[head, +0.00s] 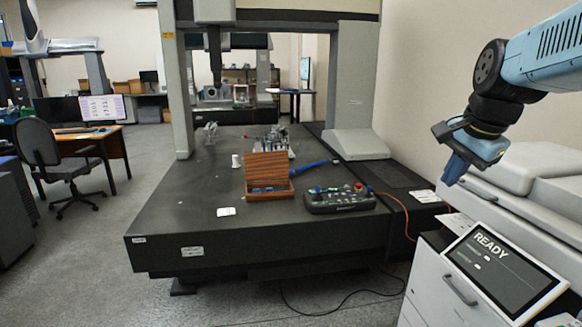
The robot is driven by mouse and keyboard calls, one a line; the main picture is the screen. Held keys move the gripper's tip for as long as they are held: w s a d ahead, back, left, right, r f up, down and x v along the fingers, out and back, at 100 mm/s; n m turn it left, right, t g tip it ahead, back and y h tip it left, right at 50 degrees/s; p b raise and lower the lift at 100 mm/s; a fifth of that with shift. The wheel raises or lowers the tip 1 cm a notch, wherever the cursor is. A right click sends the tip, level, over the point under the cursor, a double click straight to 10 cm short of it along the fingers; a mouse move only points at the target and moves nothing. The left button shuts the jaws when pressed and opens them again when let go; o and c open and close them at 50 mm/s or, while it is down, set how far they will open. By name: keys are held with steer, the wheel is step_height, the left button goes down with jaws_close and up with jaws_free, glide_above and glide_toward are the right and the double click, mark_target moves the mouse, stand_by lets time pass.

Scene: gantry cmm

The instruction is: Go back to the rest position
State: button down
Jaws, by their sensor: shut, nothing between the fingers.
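My gripper (454,176) is at the right of the head view, at the end of my blue and black arm. It hangs in the air, pointing down and to the left, and it looks shut with nothing held. It appears in front of the wall and above the white printer-like machine (535,150). In the picture it is to the right of the dark measuring table (185,215). The exact gap between its fingertips is too small to make out.
A gantry column (352,90) stands behind. A cabinet with a READY screen (502,268) is at lower right.

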steer(key=s+a+f+n, duration=0.5)
steer(key=s+a+n, duration=0.2)
steer(key=n, duration=0.5)
steer(key=shift+s+a+f+n+t, duration=0.15)
steer(key=shift+s+a+n+t, duration=0.2)
steer(key=shift+s, duration=0.9)
steer(key=shift+d, duration=0.15)
